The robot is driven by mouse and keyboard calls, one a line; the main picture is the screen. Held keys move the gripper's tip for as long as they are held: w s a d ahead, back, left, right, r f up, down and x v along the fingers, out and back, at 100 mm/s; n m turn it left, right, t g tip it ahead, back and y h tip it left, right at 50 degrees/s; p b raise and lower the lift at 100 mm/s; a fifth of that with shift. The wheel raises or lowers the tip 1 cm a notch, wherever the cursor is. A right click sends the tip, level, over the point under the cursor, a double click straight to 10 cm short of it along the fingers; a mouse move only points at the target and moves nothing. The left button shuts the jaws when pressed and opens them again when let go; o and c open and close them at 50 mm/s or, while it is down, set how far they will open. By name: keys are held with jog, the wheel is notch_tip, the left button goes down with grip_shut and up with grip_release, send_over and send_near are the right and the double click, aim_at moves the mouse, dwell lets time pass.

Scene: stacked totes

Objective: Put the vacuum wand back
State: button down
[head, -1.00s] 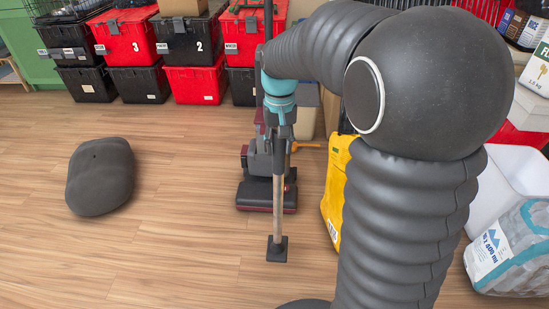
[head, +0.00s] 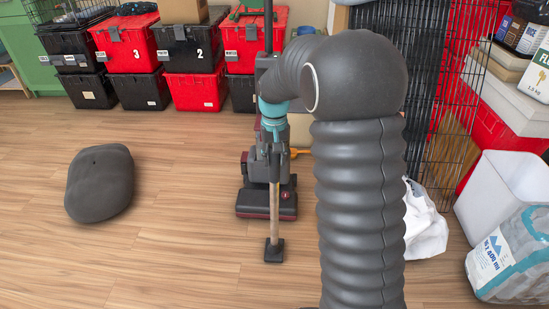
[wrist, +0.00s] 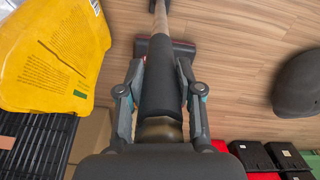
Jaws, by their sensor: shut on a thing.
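The vacuum wand (head: 274,215) is a tan shaft with a dark sleeve and a small black square foot. It hangs nearly upright below my gripper (head: 274,150), in front of the upright vacuum (head: 284,202). I cannot tell whether the foot touches the floor. In the wrist view, my gripper (wrist: 162,98) is shut around the wand's dark sleeve (wrist: 159,85), one finger on each side. The vacuum, dark grey with maroon trim, stands on the floor; its base (wrist: 184,50) shows partly behind the wand in the wrist view. The wand and gripper cover part of the vacuum's body.
A grey beanbag-like lump (head: 100,183) lies on the floor at left. Red and black totes (head: 195,90) are stacked along the back. A black wire rack (head: 405,60), white bag (head: 424,225) and white bin (head: 500,190) stand right. A yellow container (wrist: 55,50) shows in the wrist view.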

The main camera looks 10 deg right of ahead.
jog(key=shift+f, duration=0.1)
jog(key=c, duration=0.7)
grip_release()
jog(key=shift+f, duration=0.1)
jog(key=shift+c, duration=0.2)
